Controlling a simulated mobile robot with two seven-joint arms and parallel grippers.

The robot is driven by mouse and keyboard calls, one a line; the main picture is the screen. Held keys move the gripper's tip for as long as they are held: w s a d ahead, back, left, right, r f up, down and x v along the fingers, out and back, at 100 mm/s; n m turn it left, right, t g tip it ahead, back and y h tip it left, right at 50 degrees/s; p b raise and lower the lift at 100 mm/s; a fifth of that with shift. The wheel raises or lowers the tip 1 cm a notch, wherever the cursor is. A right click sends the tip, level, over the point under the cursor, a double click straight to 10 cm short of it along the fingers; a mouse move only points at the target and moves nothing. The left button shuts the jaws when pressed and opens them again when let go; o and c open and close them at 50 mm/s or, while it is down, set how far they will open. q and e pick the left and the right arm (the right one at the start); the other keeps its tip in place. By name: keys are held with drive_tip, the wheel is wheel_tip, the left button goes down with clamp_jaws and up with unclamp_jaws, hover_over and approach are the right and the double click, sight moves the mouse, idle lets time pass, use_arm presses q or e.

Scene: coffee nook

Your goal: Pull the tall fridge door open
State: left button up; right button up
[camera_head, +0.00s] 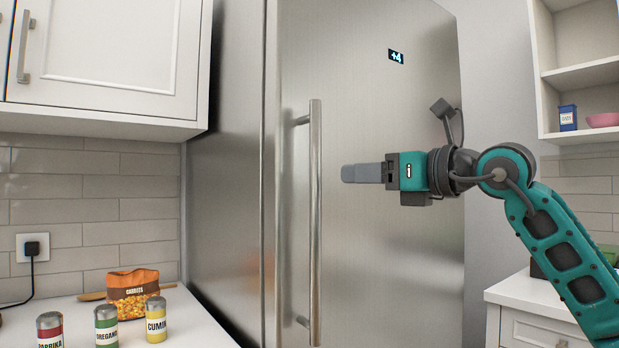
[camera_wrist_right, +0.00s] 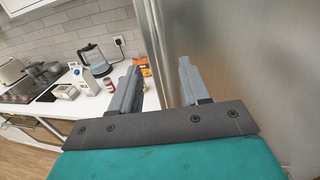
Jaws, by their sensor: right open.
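The tall fridge door (camera_head: 390,260) is brushed steel, with a small display near its top, and looks shut. Its long vertical bar handle (camera_head: 315,220) is near the door's left edge. My right gripper (camera_head: 346,173) is in front of the door, just right of the handle in the head view, its fingers pointing left at the bar. In the right wrist view its two fingers (camera_wrist_right: 160,85) are apart and hold nothing. A bright vertical steel strip shows between them; I cannot tell if it is handle or door edge. My left gripper is not in view.
Left of the fridge, a white counter (camera_head: 195,325) bears spice jars (camera_head: 156,320) and an orange bag (camera_head: 132,293). A white wall cabinet (camera_head: 110,50) hangs above. Right of the fridge are an open shelf (camera_head: 580,75) and another counter (camera_head: 515,291). A kettle (camera_wrist_right: 93,60) stands farther along.

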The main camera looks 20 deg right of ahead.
sight(320, 176)
drive_tip(key=p+x, duration=0.1)
drive_tip(key=x, duration=0.9)
drive_tip(key=shift+w+a, duration=0.25)
drive_tip(key=shift+a, duration=0.1)
drive_tip(key=shift+c, duration=0.4)
clamp_jaws()
